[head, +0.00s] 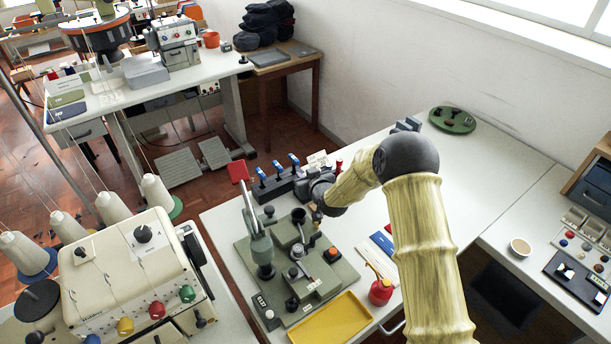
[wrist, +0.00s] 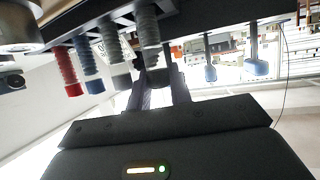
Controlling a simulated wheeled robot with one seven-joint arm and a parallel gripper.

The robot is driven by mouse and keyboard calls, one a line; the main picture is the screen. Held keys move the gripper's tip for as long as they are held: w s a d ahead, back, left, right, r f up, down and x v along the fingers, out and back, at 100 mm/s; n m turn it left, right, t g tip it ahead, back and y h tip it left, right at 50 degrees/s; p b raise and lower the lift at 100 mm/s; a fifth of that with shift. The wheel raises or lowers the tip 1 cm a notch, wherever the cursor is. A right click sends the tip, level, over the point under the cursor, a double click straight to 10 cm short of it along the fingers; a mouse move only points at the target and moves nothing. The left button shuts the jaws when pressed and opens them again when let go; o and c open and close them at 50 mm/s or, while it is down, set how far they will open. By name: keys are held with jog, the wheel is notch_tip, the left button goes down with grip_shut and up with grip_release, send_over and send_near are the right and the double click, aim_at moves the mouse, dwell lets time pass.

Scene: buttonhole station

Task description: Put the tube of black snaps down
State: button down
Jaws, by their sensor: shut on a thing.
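The tube of black snaps (wrist: 150,35) is a ribbed grey tube with a dark end, in the middle of the wrist view. My gripper (wrist: 163,80) is shut on it near the dark end. I cannot tell whether the held tube touches the rack. In the head view my wrist hides the held tube, and only a red tube (head: 339,166) shows clearly.
Blue-topped levers (head: 277,167) stand left of my wrist. The green press fixture (head: 325,265), yellow tray (head: 333,322) and red oil can (head: 381,291) are nearer. A green round tray (head: 452,120) lies at the back.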

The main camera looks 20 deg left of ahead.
jog(key=shift+s+f+b, duration=0.15)
jog(key=shift+f+b, duration=0.3)
jog(key=shift+s+d+f, duration=0.15)
jog(key=shift+f, duration=0.1)
jog(key=c, duration=1.5)
grip_release()
jog(key=shift+f, duration=0.15)
jog(key=shift+c, duration=0.2)
jog(key=shift+r+p, duration=0.5)
jog(key=r+b+v, duration=0.1)
jog(key=v, duration=1)
jog(key=shift+s, duration=0.15)
